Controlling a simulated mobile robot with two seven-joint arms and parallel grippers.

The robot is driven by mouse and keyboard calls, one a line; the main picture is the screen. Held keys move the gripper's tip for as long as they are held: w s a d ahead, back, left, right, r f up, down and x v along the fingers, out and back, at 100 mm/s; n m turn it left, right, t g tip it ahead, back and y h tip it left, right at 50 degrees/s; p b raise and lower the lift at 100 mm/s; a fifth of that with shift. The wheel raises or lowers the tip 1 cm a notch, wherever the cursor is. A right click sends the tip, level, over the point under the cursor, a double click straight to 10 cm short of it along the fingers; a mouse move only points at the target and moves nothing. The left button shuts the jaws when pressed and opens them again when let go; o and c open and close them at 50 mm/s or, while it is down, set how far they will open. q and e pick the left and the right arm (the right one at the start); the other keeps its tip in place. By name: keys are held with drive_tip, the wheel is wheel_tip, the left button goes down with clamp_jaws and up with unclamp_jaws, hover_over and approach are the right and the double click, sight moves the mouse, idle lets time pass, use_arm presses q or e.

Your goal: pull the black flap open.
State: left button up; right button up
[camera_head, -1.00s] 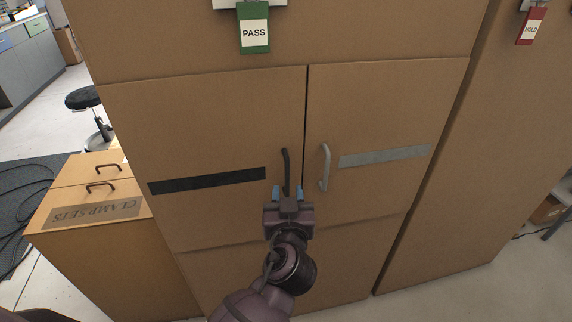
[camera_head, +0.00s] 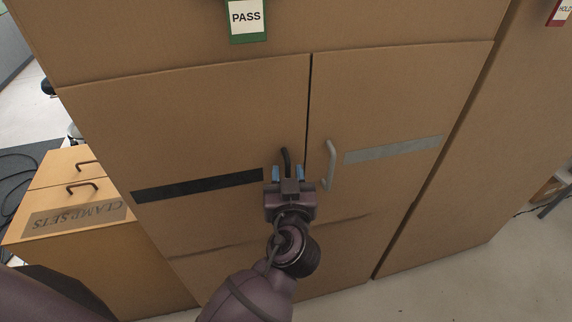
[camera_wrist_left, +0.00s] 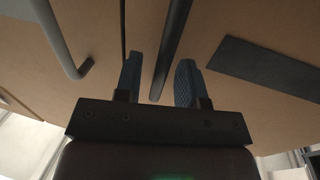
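The black flap is the left cardboard-brown door (camera_head: 190,130), marked with a black strip (camera_head: 197,186) and a black bar handle (camera_head: 285,158) near its right edge. The door looks shut, flush with its neighbour. My left gripper (camera_head: 288,172) is at the lower part of the black handle, with its blue fingers apart. In the left wrist view, the black handle (camera_wrist_left: 172,45) runs between the two open fingers (camera_wrist_left: 158,80), and gaps show on both sides. The lower end of the handle is hidden by the gripper in the head view. My right gripper is not in view.
The right door (camera_head: 390,110) has a grey strip (camera_head: 393,150) and a grey handle (camera_head: 328,165) close beside my gripper. A green PASS tag (camera_head: 247,20) hangs above. A low CLAMP SETS cabinet (camera_head: 75,215) stands at the left. Floor is clear at the lower right.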

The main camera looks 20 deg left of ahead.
use_arm(q)
drive_tip(key=shift+w+a, duration=0.1)
drive_tip(key=shift+w, duration=0.1)
clamp_jaws()
drive_tip(key=shift+s, duration=0.15)
idle(0.3)
